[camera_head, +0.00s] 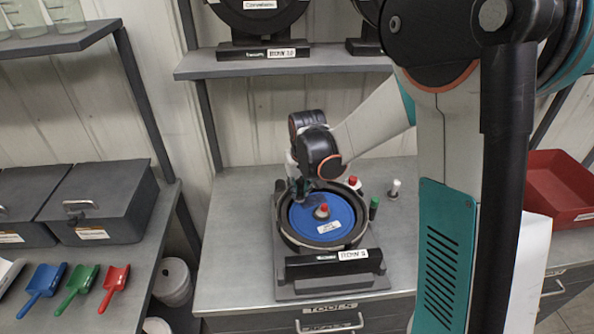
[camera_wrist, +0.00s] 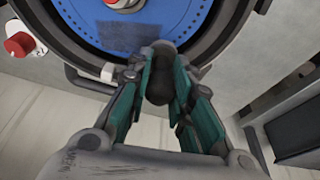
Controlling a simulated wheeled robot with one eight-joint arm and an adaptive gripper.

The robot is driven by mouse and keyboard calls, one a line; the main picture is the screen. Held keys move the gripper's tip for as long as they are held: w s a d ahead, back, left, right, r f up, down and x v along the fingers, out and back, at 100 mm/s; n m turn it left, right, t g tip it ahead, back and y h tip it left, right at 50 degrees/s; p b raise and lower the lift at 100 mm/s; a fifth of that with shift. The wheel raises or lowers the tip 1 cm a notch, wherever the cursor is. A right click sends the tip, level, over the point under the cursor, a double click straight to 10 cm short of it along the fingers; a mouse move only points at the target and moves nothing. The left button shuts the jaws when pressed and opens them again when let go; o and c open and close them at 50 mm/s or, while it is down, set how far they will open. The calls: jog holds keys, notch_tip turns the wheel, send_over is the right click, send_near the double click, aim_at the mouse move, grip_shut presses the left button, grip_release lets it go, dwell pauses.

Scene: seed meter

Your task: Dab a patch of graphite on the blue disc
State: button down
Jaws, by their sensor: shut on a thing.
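The blue disc (camera_head: 338,213) lies in the dark round housing (camera_head: 290,240) of the seed meter, with a red knob (camera_head: 322,211) at its middle. My gripper (camera_head: 302,190) is over the disc's far left edge. In the wrist view my gripper (camera_wrist: 165,80) is shut on a dark, rounded thing (camera_wrist: 160,88), whose tip lies at the disc's rim; I cannot tell whether it touches. The blue disc (camera_wrist: 170,15) there bears a darker, squarish patch (camera_wrist: 120,38) beside the tip. My arm and fingers hide part of the meter in the head view.
A dark green bottle (camera_head: 374,208) and a white-topped piece (camera_head: 395,188) stand right of the meter. A red bin (camera_head: 558,190) is farther right. Blue, green and red scoops (camera_head: 85,280) lie on the left bench. A shelf (camera_head: 285,64) hangs above.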

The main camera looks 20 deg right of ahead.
jog(key=shift+w+a+r+p, duration=0.15)
jog(key=shift+r+p, duration=0.3)
jog(key=shift+r, duration=0.5)
jog(key=shift+r+p, duration=1.05)
jog(key=shift+r, duration=0.7)
jog(key=shift+f, duration=0.1)
